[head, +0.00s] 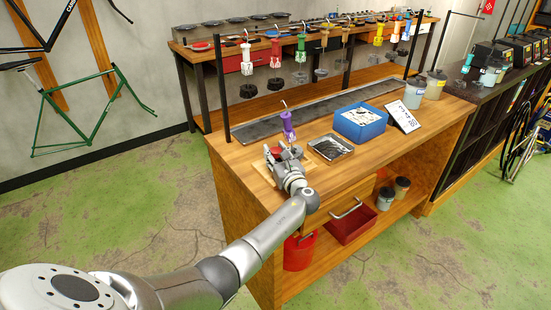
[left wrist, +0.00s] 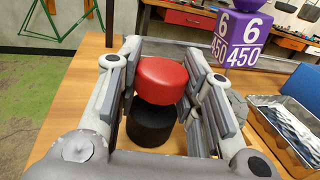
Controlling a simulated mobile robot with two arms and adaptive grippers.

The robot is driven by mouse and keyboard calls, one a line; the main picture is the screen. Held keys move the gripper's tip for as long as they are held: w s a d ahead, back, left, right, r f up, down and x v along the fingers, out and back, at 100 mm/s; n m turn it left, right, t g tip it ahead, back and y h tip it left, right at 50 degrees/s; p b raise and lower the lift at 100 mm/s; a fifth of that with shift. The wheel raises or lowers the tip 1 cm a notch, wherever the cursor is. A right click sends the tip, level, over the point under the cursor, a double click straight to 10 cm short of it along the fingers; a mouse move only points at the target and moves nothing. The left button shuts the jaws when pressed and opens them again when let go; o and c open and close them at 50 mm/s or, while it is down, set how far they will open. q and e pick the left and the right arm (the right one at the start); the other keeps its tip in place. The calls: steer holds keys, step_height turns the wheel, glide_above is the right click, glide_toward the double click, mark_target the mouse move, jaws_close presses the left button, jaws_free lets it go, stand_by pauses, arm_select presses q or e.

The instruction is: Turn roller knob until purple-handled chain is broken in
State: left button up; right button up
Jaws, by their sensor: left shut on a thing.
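The roller knob (left wrist: 163,80) has a red cap over a black cylinder and stands upright in the left wrist view. In the head view only a bit of its red cap (head: 276,152) shows beside the fingers. My left gripper (head: 285,158) is shut on the knob, with its fingers on both sides of it in the left wrist view (left wrist: 168,95). The purple handle (head: 288,125) stands just behind the gripper, with a hook on top. In the left wrist view the purple handle (left wrist: 240,40) is marked 6 and 450. The chain is mostly hidden by my gripper. My right gripper is not in view.
On the wooden bench (head: 240,160), a metal tray (head: 330,147) lies right of the gripper, with a blue bin (head: 360,122) and a white sign (head: 402,117) beyond. Several coloured handles with chains hang from a rail behind. The bench's front left is clear.

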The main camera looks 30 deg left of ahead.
mark_target(278, 156)
arm_select(q)
steer(key=shift+n+g+y+b, duration=0.4)
steer(key=shift+n+g, duration=0.1)
steer(key=shift+g, duration=0.2)
steer(key=shift+r, duration=0.1)
steer(key=o, duration=1.1)
steer(key=shift+c, duration=0.2)
steer(key=shift+v, duration=4)
